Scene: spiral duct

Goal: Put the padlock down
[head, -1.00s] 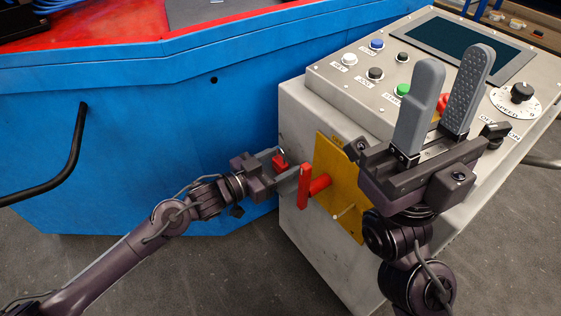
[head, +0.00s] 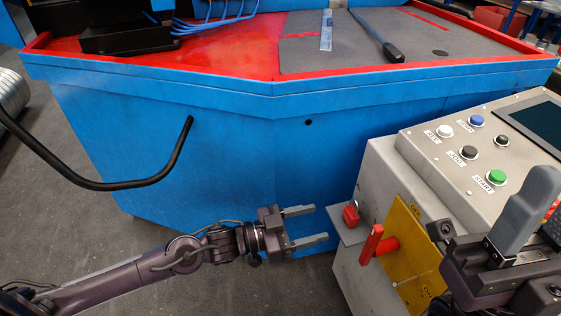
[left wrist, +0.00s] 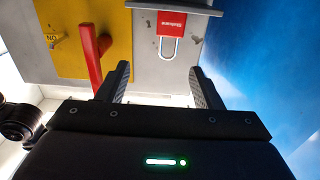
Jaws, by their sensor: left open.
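The red padlock (head: 350,215) stands upright on a small grey shelf (head: 346,234) on the side of the control cabinet, shackle up. In the left wrist view the padlock (left wrist: 171,24) appears upside down against the shelf (left wrist: 175,6), its shackle hanging down in the picture. My left gripper (head: 320,223) is open and empty, a little to the left of the padlock and apart from it. Its fingers (left wrist: 160,72) show below the padlock in the left wrist view. My right gripper (head: 532,208) is open and empty in front of the console, partly cut off by the frame edge.
A red switch handle (head: 371,244) on a yellow plate (head: 408,250) stands close to the right of the shelf. The console (head: 455,150) carries several buttons. A blue workbench (head: 220,160) with a black bar handle (head: 150,184) stands behind my left arm.

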